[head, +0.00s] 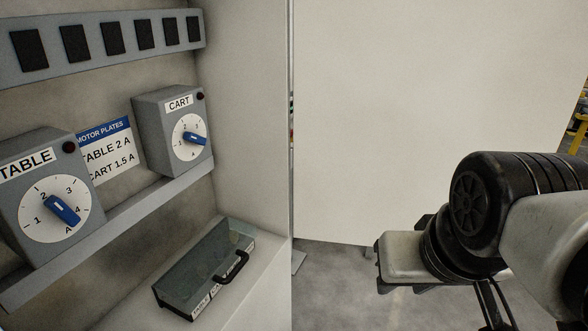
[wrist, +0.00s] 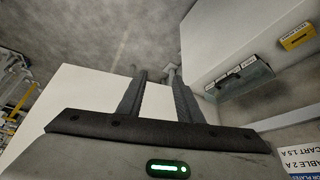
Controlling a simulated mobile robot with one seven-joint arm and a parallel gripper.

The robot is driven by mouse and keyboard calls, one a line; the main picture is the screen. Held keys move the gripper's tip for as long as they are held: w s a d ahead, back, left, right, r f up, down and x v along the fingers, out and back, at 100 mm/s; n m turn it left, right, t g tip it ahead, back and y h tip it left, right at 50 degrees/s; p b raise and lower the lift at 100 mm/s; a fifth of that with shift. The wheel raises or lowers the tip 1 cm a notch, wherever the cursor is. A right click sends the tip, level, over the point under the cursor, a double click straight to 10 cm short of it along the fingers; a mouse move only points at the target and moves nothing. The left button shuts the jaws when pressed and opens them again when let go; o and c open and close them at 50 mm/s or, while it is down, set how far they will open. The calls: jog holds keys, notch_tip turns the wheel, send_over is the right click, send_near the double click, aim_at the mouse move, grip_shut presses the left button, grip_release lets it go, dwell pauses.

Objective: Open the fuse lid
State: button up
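The fuse lid (head: 200,265) is a tinted, see-through greenish cover with a black bar handle (head: 232,268) on its front. It lies down over a low labelled box on the ledge at the bottom of the cabinet, in the lower middle of the head view. In the wrist view the lid (wrist: 250,82) is upper right, with its handle (wrist: 238,66) showing. My gripper (wrist: 157,78) is open and empty, its two fingers well apart. It is to the right of the lid in the head view, apart from it, and touches nothing I can see.
Two grey dial boxes, TABLE (head: 30,180) and CART (head: 160,115), sit on a shelf above the lid. A motor plates sign (head: 107,150) is between them. A pale panel (head: 430,100) stands right of the cabinet. A yellow item (wrist: 297,37) lies beyond the lid.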

aim_at(239, 270)
jog(key=w+a+f+g+y+b, duration=0.3)
jog(key=a+f+y+b, duration=0.2)
jog(key=a+f, duration=0.3)
jog(key=w+a+f+g+y+b, duration=0.2)
jog(key=w+a+f+y+b, duration=0.15)
jog(key=a+f, duration=0.45)
jog(key=w+d+f+m+t+y+b, duration=0.1)
jog(key=w+f+m+t+y+b, duration=0.6)
jog(key=w, duration=0.5)
jog(key=w+a+f, duration=0.1)
jog(key=w+a, duration=0.1)
jog(key=a, duration=0.3)
jog(key=w+a+f+n+g, duration=0.1)
jog(key=w+a+f, duration=0.1)
jog(key=a, duration=0.3)
jog(key=w+a+f+n+h+p, duration=0.1)
jog(key=w+a, duration=0.2)
jog(key=a, duration=0.2)
jog(key=shift+a+f+g, duration=0.1)
jog(key=shift+f+g, duration=0.2)
jog(key=shift+f, duration=0.1)
grip_shut()
